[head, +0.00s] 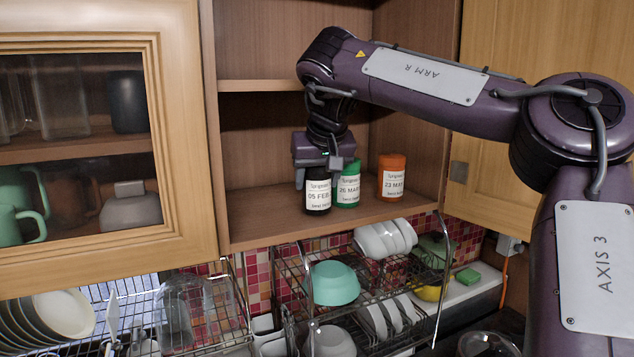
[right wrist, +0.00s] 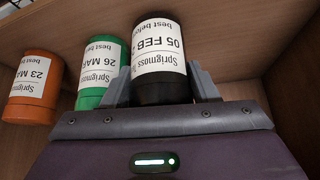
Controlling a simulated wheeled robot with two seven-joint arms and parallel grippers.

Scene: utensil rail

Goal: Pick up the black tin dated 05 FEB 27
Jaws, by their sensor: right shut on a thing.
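The black tin (head: 318,190) with a white label reading 05 FEB stands upright on the lower shelf of the open cupboard, leftmost of three tins. My right gripper (head: 325,165) is shut on it from above and behind the label. The black tin also shows in the right wrist view (right wrist: 160,60), between the two grey fingers (right wrist: 162,88). Whether the tin touches the shelf is hard to tell. My left gripper is not in view.
A green tin (head: 348,186) labelled 26 MAR stands close beside the black one. An orange tin (head: 391,178) labelled 23 MAY stands further right. The shelf (head: 260,215) is bare to the left. Below is a dish rack with a teal bowl (head: 335,284).

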